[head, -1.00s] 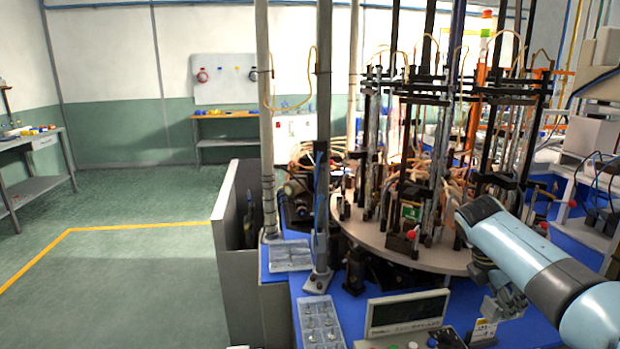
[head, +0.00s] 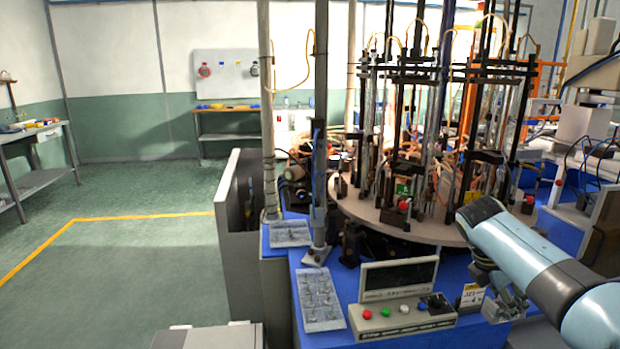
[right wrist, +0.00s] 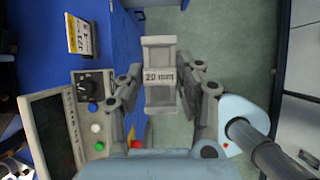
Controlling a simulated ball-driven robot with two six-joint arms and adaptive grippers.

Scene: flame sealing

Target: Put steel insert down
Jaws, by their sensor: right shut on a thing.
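The steel insert (right wrist: 159,75) is a grey block with flanged ends and the mark "20 mm". In the right wrist view it sits between the fingers of my right gripper (right wrist: 160,88), which is shut on it. In the head view my right gripper (head: 490,290) is at the lower right, in front of the round machine table, and the insert (head: 506,304) shows partly below the wrist. In the right wrist view the insert is over the green floor, beside the blue bench edge. My left gripper is not in view.
The control panel (head: 404,317) with a screen and coloured buttons stands on the blue bench (head: 352,280). A small label stand (head: 471,297) is close to my right gripper. A tray of small parts (head: 319,300) lies left of the panel. The round table (head: 400,225) carries tall fixtures.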

